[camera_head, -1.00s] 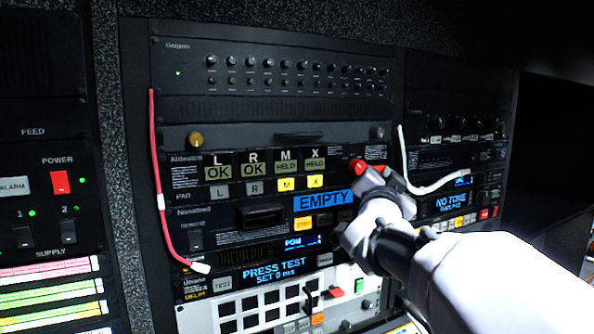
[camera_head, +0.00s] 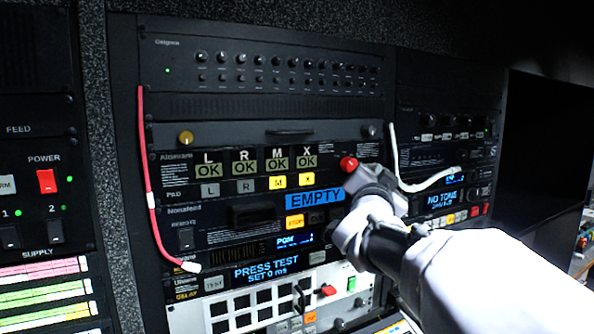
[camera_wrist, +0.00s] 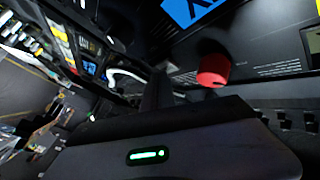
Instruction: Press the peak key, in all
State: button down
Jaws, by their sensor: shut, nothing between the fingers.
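A red round button (camera_head: 348,163) sits on the black panel to the right of the status displays; it also shows in the wrist view (camera_wrist: 213,70). No label reading "peak" can be made out on it. The L, R, M and X displays (camera_head: 260,165) all read OK. My gripper (camera_head: 370,178) is shut and empty, just right of and below the red button in the head view. In the wrist view a small gap seems to show between the button and my dark gripper body. Contact cannot be told for sure.
Small keys L, R, M and X (camera_head: 278,182) sit below the displays, M and X yellow. A blue EMPTY screen (camera_head: 314,200) is below. A red cable (camera_head: 149,190) hangs left; a white cable (camera_head: 392,150) hangs close to my gripper on the right.

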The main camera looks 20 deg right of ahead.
jog(key=shift+s, duration=0.45)
jog(key=shift+d, duration=0.1)
jog(key=shift+s+d+b, duration=0.15)
jog(key=shift+s+b, duration=0.5)
jog(key=shift+s, duration=0.6)
jog(key=shift+s+d+b, duration=0.15)
jog(key=shift+s+b, duration=0.45)
jog(key=shift+s, duration=0.6)
